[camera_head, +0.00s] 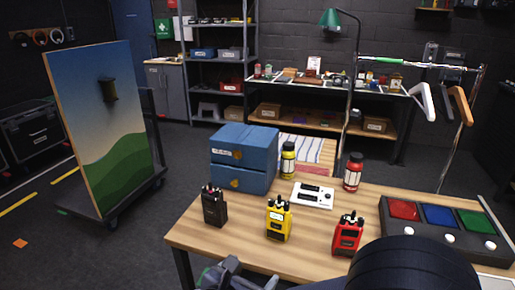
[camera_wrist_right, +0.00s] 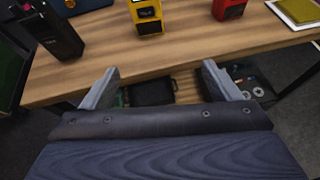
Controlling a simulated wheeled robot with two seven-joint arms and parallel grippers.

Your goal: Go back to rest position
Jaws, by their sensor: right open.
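My right gripper (camera_head: 238,277) shows at the bottom of the head view, at the table's front edge. In the right wrist view it is open and empty (camera_wrist_right: 160,82), its two fingers apart. The wooden table (camera_head: 350,218) lies beyond it. On the table stand a black radio (camera_head: 214,207), a yellow radio (camera_head: 278,220) and a red radio (camera_head: 347,235). The wrist view also shows the black radio (camera_wrist_right: 52,28), the yellow radio (camera_wrist_right: 147,16) and part of the red radio (camera_wrist_right: 228,8), all apart from the fingers. My left gripper is not in view.
A painted board (camera_head: 110,150) stands left; floor between is clear.

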